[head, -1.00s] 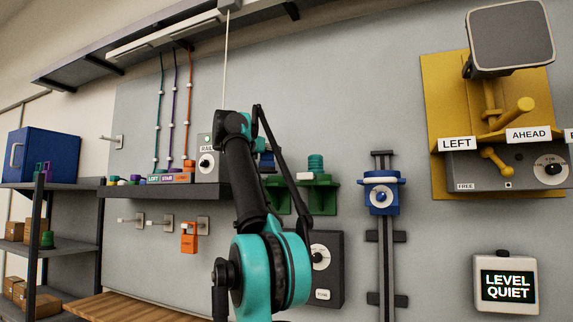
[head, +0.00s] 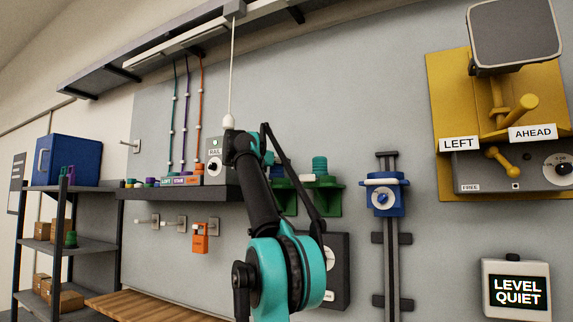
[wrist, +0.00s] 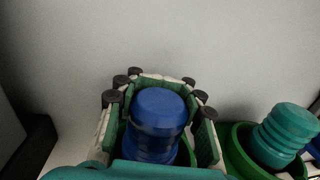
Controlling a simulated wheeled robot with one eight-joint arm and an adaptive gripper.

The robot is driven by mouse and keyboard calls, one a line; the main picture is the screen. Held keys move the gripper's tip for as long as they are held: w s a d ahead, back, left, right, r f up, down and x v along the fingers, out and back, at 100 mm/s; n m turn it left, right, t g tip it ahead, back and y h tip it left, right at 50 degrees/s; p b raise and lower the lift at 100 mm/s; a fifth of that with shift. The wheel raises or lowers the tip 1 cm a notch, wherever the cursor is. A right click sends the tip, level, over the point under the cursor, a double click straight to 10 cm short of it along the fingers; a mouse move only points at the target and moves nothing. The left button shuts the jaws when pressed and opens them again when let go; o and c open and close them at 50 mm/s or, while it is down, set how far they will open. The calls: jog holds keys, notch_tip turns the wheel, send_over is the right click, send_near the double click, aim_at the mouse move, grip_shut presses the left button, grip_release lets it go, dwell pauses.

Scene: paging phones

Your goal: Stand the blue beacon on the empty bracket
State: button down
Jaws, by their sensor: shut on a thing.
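My gripper (wrist: 155,98) is shut on the blue beacon (wrist: 158,118), which stands upright between the fingers in the wrist view. A green cup-shaped bracket (wrist: 185,156) shows around the beacon's lower part; whether the beacon's base touches it is hidden. The right green bracket (head: 323,196) carries a teal beacon (head: 320,165), also in the wrist view (wrist: 286,133).
A dark shelf (head: 222,193) with a grey box (head: 213,160) is left of the brackets. A white pull cord (head: 231,90) hangs near my arm. A blue slider (head: 384,195) on a rail is to the right. A dark dial box (head: 335,270) sits below the brackets.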

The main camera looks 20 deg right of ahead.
jog(key=shift+f, duration=0.1)
jog(key=c, duration=1)
grip_release()
jog(key=shift+o, duration=0.2)
jog(key=shift+a, duration=0.15)
jog(key=v, duration=1.1)
jog(key=shift+s+a, duration=0.3)
